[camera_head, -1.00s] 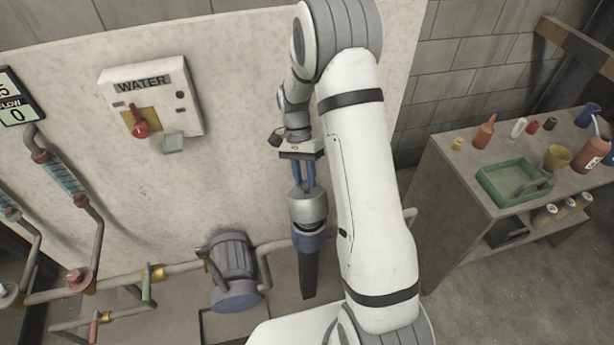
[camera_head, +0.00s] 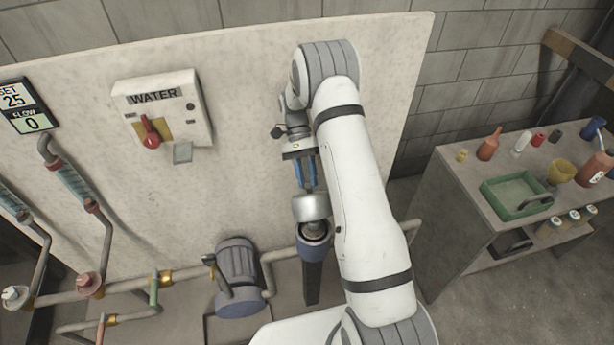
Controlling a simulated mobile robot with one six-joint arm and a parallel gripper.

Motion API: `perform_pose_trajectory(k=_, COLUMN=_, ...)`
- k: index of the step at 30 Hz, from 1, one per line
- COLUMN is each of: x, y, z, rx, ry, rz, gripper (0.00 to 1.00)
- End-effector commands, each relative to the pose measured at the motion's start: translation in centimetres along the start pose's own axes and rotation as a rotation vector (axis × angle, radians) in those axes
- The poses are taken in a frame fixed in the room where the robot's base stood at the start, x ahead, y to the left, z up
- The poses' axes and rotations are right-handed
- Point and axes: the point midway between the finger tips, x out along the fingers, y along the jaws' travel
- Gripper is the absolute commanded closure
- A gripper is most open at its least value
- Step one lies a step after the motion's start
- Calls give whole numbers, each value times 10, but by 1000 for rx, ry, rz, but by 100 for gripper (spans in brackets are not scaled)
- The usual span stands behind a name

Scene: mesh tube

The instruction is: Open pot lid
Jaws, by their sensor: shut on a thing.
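The pot lid (camera_head: 310,208) is a silver, rounded cap in the middle of the view. My gripper (camera_head: 307,186), with blue fingers, points down and is shut on the top of the lid. Below the lid stands the pot (camera_head: 311,252), a blue-grey vessel on a dark stand. Its dark round mouth shows below the lid, so the lid is off the rim at the front. I cannot tell whether the lid still touches the back of the rim.
A motor-like pump (camera_head: 238,275) and pipes stand left of the pot. A pale panel with a WATER switch box (camera_head: 162,115) is behind. A bench (camera_head: 460,215) with a green tray (camera_head: 513,208) and bottles is at the right. My arm covers the area just right of the pot.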

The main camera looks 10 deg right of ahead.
Motion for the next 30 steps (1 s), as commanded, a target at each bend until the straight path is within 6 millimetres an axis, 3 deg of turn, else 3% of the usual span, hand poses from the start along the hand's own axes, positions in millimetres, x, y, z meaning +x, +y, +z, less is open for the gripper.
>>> perform_pose_trajectory(k=3, x=-1, y=0, z=0, rx=0, ry=3, rz=-2, gripper=100)
perform_pose_trajectory(k=4, x=-1, y=0, z=0, rx=0, ry=3, rz=-2, gripper=71)
perform_pose_trajectory(k=12, x=0, y=0, z=0, rx=0, ry=2, rz=-2, gripper=50)
perform_pose_trajectory(k=22, x=-6, y=4, z=4, rx=0, ry=3, rz=-3, gripper=50)
perform_pose_trajectory(k=30, x=-39, y=30, z=30, rx=0, ry=5, rz=-5, gripper=50)
